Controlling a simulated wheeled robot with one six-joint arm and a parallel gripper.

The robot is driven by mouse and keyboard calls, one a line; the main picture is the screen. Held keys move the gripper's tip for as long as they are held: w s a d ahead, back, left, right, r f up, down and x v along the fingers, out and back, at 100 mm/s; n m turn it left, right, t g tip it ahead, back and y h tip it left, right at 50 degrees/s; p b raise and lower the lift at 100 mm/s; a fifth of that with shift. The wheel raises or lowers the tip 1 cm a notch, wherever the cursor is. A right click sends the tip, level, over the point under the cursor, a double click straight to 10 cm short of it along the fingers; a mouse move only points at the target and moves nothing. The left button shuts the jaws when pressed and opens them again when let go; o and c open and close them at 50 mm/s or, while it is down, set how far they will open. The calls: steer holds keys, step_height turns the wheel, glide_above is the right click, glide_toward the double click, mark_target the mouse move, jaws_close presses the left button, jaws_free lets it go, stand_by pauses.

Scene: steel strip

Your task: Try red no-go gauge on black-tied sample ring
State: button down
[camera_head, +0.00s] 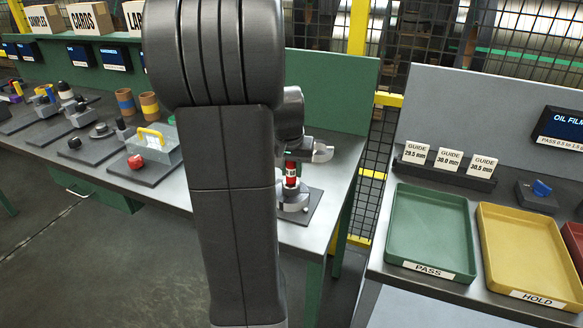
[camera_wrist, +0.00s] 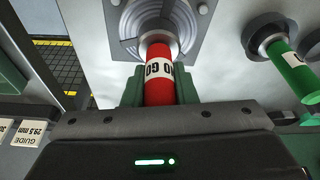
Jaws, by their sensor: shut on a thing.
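The red no-go gauge (camera_wrist: 160,88) has a white NO GO label and a steel end (camera_wrist: 158,38). My gripper (camera_wrist: 158,84) is shut on its red handle, with a green finger pad on each side. In the wrist view the steel end points at the middle of a round grey holder (camera_wrist: 130,28). I cannot tell whether it is inside a bore or just above it. The red gauge also shows in the head view (camera_head: 291,172), upright over the grey holder (camera_head: 294,200). No black tie is visible; the sample ring is not clearly seen.
A green gauge (camera_wrist: 288,66) stands in a dark round seat at the right of the wrist view. The head view shows a green PASS tray (camera_head: 397,255), a yellow HOLD tray (camera_head: 485,280) and guide cards (camera_head: 448,159) at right. Several fixtures line the left bench.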

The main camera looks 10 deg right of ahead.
steer(key=shift+r, duration=0.1)
steer(key=shift+r+p, duration=2.85)
steer(key=shift+r, duration=0.65)
